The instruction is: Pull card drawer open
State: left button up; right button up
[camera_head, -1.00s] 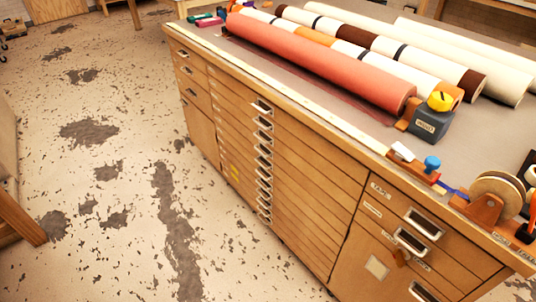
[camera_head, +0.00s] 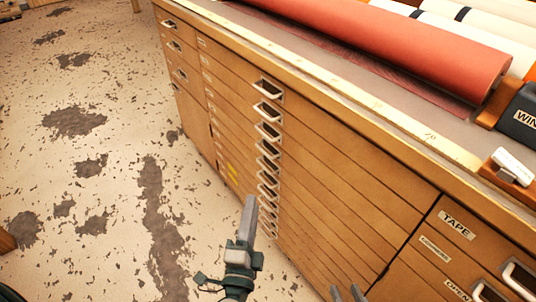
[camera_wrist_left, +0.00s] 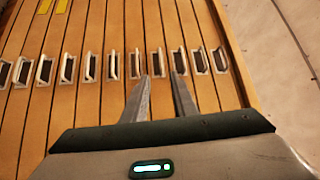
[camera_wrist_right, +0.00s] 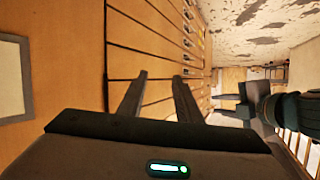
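A wooden flat-file cabinet (camera_head: 340,170) has a tall stack of shallow drawers with metal pull handles (camera_head: 267,134). I cannot read which drawer is the card drawer; the small labels on the stack (camera_head: 207,76) are too small to read. All drawers look closed. My left gripper (camera_head: 249,208) is open and empty in front of the lower handles. In the left wrist view its fingers (camera_wrist_left: 162,84) point at the row of handles (camera_wrist_left: 112,65), apart from them. My right gripper (camera_head: 347,294) is open and empty at the bottom edge; its fingers (camera_wrist_right: 158,84) face the drawer fronts.
A red roll (camera_head: 400,45) and other rolls lie on the cabinet top, beside a dark block (camera_head: 520,118). A drawer labelled TAPE (camera_head: 456,226) is at the right. Free worn floor (camera_head: 80,160) lies to the left.

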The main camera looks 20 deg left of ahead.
pick_arm(q)
jog(key=shift+s+r, duration=0.1)
pick_arm(e)
jog(key=shift+s, duration=0.1)
